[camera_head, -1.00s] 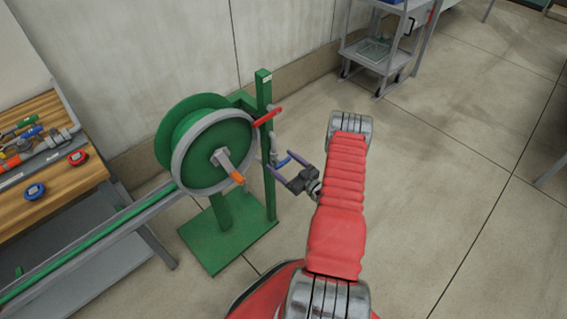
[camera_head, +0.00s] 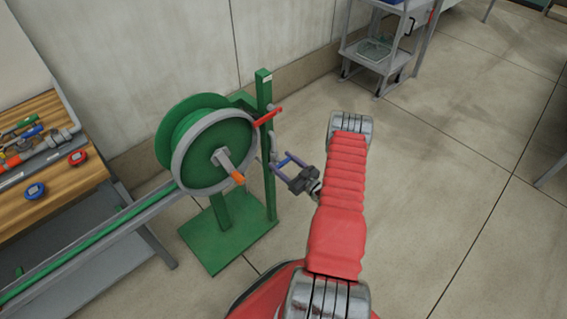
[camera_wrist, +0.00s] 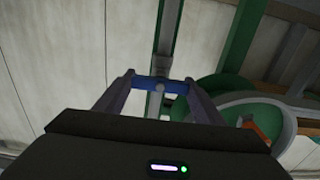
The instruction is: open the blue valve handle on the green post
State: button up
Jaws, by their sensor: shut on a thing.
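The green post (camera_head: 265,145) stands upright beside the hose reel, on a green base plate. The blue valve handle (camera_wrist: 160,84) is a short bar on a grey pipe (camera_wrist: 168,40). In the wrist view it lies crosswise between the tips of my gripper (camera_wrist: 159,86), with a finger at each end. In the head view my gripper (camera_head: 282,160) is just right of the post, shut on the handle. There the handle is small and partly hidden by the fingers, so its exact angle is hard to tell.
A red handle (camera_head: 267,116) sits higher on the post. The green reel (camera_head: 215,150) with its grey rim and orange-gripped crank (camera_head: 237,177) is close on the left. A workbench (camera_head: 75,180) with tools is further left. A grey cart (camera_head: 380,50) stands behind. Floor on the right is clear.

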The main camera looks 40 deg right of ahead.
jog(key=n, duration=0.4)
jog(key=shift+n, duration=0.3)
jog(key=n, duration=0.4)
jog(key=shift+a+f+n, duration=0.1)
jog(key=shift+a+n, duration=0.05)
jog(key=shift+n, duration=0.15)
jog(key=n, duration=0.4)
jog(key=shift+a+f, duration=0.1)
jog(key=shift+a+f+n, duration=0.1)
jog(key=shift+f+n, duration=0.05)
jog(key=shift+n, duration=2.05)
jog(key=o, duration=1.1)
jog(key=shift+c, duration=0.2)
jog(key=shift+s, duration=0.15)
